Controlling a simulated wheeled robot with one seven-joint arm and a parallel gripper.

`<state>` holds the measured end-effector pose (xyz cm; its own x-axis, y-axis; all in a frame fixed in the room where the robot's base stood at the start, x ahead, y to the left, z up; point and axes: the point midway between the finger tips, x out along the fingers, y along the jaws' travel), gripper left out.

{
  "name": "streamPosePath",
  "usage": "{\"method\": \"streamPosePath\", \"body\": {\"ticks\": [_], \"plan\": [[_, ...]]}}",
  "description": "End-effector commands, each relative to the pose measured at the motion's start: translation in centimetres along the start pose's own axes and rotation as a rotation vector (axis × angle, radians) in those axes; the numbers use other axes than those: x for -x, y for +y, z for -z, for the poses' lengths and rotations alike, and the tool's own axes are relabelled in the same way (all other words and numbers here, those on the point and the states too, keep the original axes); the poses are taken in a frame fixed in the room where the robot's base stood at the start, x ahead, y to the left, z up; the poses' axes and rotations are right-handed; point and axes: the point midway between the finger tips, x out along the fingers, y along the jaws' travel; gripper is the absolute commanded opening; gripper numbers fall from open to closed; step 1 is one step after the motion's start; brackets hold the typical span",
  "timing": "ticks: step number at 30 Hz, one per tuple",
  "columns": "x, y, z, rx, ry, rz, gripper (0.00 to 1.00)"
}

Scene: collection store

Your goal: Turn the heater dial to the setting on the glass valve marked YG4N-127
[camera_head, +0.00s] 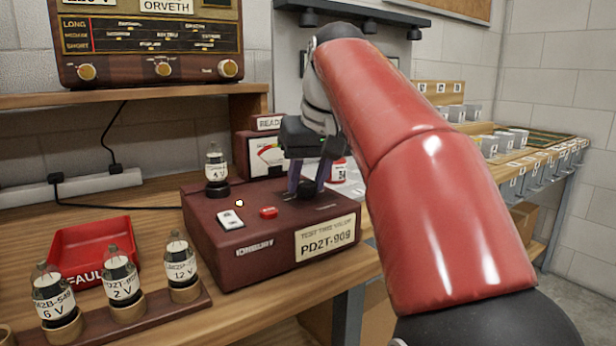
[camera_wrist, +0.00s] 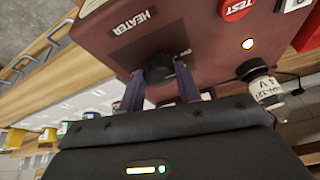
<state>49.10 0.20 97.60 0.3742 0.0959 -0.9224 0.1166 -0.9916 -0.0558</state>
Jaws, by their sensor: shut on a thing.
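The maroon tester box (camera_head: 230,260) stands on the bench with a plate reading "TEST THIS VALVE PD2T-90g". A glass valve (camera_head: 216,165) stands upright in its socket, marked 4 V. In the wrist view this valve (camera_wrist: 268,90) has a label ending in -127; its first letters are unclear. The black heater dial (camera_wrist: 158,68) sits beside the word HEATER; its scale is mostly hidden and I cannot read its setting. My gripper (camera_head: 308,186) reaches down from above, shut on the dial, one finger on each side. The fingers also show in the wrist view (camera_wrist: 160,82).
A rack (camera_head: 205,302) at front left holds valves marked 6 V (camera_head: 54,300), 2 V (camera_head: 122,285) and 12 V (camera_head: 181,262). A red FAULTY-type tray (camera_head: 95,245) is behind. The tester has a red TEST button (camera_head: 268,212), white switch (camera_head: 230,219) and lit lamp (camera_head: 239,203).

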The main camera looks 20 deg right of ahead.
Motion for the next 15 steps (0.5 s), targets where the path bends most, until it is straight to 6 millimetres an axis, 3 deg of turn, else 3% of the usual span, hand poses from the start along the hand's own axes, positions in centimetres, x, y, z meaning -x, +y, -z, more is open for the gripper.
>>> {"method": "streamPosePath", "body": {"ticks": [15], "plan": [[0.06,-0.18,0.01,-0.127,0.008,-0.050,0.11]]}}
